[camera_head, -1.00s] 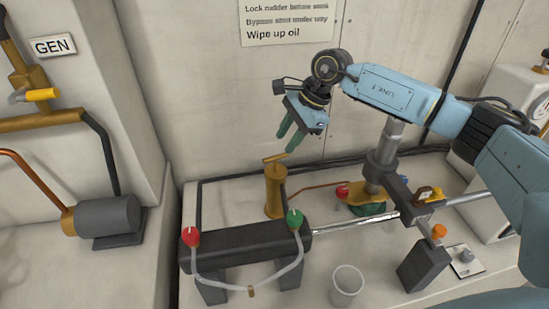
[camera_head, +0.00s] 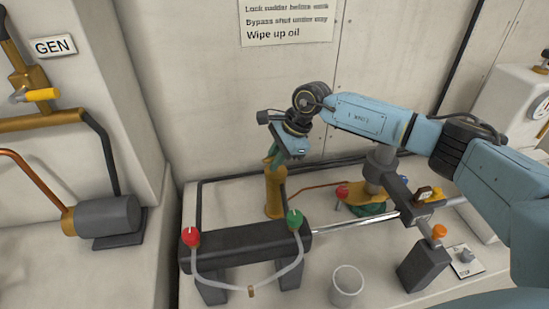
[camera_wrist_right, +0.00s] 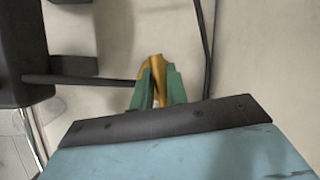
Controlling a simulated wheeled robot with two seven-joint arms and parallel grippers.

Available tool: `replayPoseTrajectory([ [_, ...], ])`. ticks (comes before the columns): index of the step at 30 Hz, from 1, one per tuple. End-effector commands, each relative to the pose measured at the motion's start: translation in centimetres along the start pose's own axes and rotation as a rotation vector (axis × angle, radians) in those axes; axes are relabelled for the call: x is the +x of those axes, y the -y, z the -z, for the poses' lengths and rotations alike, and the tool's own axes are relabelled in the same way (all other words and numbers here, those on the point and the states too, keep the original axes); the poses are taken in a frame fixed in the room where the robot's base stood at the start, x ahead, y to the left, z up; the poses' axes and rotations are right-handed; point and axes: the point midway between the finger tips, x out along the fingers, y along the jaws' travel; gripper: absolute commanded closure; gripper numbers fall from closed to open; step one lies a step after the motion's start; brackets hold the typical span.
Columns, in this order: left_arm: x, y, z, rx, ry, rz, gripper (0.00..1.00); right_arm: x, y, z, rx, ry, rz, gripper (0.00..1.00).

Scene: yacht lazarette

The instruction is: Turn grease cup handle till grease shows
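The grease cup (camera_head: 274,192) is an upright brass cylinder behind the dark block at the middle of the bench. Its handle, the brass bar on top, is mostly hidden by my right gripper (camera_head: 272,158) in the head view. In the right wrist view the brass handle (camera_wrist_right: 155,62) shows between the green fingers of my right gripper (camera_wrist_right: 158,75). The fingers stand close on either side of it; whether they press on it is unclear. No grease can be made out. My left gripper is not in view.
The dark block (camera_head: 245,240) carries a red knob (camera_head: 191,237), a green knob (camera_head: 294,219) and a clear hose in front of the cup. A white cup (camera_head: 346,285) stands to the right. A thin copper pipe (camera_head: 312,187) runs right from the grease cup. The wall is close behind.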

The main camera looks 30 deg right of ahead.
Motion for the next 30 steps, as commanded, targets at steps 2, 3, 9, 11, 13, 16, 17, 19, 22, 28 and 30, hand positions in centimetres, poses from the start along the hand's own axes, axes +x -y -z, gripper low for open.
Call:
replayPoseTrajectory([
  [2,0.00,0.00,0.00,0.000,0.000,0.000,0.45,-0.03,0.03,0.01,0.000,0.000,0.001,0.97],
  [3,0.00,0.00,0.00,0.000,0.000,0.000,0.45,-0.04,0.04,0.01,0.000,0.000,0.001,1.00],
  [9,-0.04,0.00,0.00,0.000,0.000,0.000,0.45,-0.06,0.05,0.03,0.025,-0.007,0.013,1.00],
  [11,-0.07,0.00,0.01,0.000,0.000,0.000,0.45,-0.07,0.07,0.03,0.055,-0.014,0.026,1.00],
  [13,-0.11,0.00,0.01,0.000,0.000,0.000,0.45,-0.10,0.10,0.02,0.096,-0.023,0.044,1.00],
  [16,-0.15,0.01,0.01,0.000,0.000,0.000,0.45,-0.10,0.15,0.03,0.145,-0.033,0.065,1.00],
  [17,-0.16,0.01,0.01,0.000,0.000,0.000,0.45,-0.10,0.16,0.01,0.156,-0.035,0.069,1.00],
  [19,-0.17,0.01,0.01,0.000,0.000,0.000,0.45,-0.09,0.18,0.01,0.173,-0.038,0.077,1.00],
  [22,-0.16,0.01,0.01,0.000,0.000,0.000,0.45,-0.10,0.21,0.02,0.180,-0.039,0.080,1.00],
  [28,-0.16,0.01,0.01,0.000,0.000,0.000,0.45,-0.11,0.23,0.02,0.179,-0.039,0.080,1.00],
  [30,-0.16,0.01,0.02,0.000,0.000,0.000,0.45,-0.12,0.23,0.02,0.179,-0.039,0.080,0.76],
])
